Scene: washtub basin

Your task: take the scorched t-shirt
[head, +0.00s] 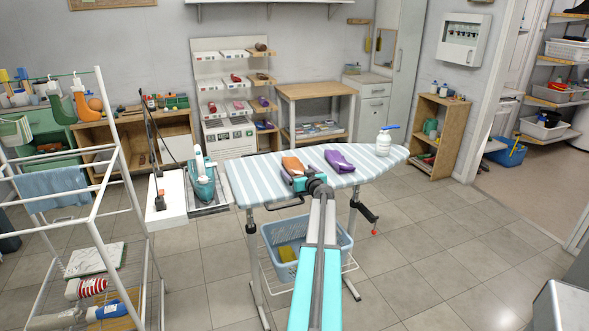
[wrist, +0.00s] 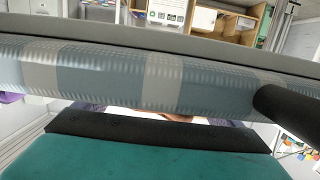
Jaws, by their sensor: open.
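The striped ironing board (head: 253,177) stands in the middle of the head view, and its striped cover edge also fills the wrist view (wrist: 105,82). A small folded orange cloth (head: 293,164) and a folded purple cloth (head: 339,160) lie on it. I cannot tell which, if either, is the scorched t-shirt, as no scorch mark is clear. My gripper (head: 302,183) is open at the board's near side, just in front of the orange cloth. In the wrist view my gripper (wrist: 205,120) shows dark fingers close to the board edge, with no cloth clearly between them.
A white spray bottle (head: 384,142) with a blue top stands on the board's right end. A blue iron (head: 202,176) is at its left end. A light-blue basket (head: 345,243) sits underneath. A white rack (head: 118,140) stands at left.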

